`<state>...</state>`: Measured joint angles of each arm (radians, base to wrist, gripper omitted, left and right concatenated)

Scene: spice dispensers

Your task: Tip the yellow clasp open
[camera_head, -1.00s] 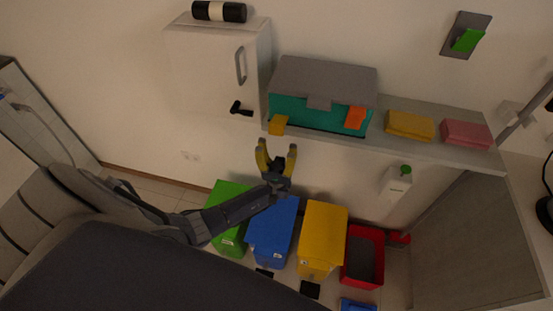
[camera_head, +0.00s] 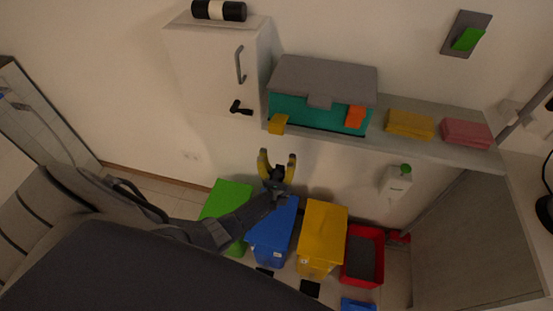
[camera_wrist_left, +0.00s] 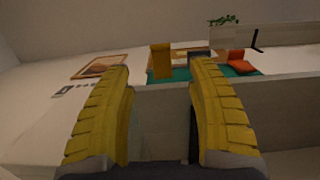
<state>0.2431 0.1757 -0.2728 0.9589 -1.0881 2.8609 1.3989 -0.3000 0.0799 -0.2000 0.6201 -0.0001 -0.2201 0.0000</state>
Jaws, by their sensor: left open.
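The yellow clasp (camera_head: 278,123) is at the left front corner of a teal box (camera_head: 300,112) with a grey lid (camera_head: 325,78). An orange clasp (camera_head: 355,117) is on the box's right front. In the left wrist view the yellow clasp (camera_wrist_left: 161,62) shows upright between the fingertips, beyond them. My left gripper (camera_head: 278,156) has yellow fingers and is open and empty. In the head view it is just below the clasp and apart from it. My left gripper also shows in the left wrist view (camera_wrist_left: 161,70). My right gripper is not in view.
The box stands on a grey shelf (camera_head: 450,152) with yellow (camera_head: 410,124) and pink (camera_head: 467,133) stacks to its right. A white cabinet (camera_head: 205,70) is at its left. Green, blue, yellow (camera_head: 323,235) and red bins are below.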

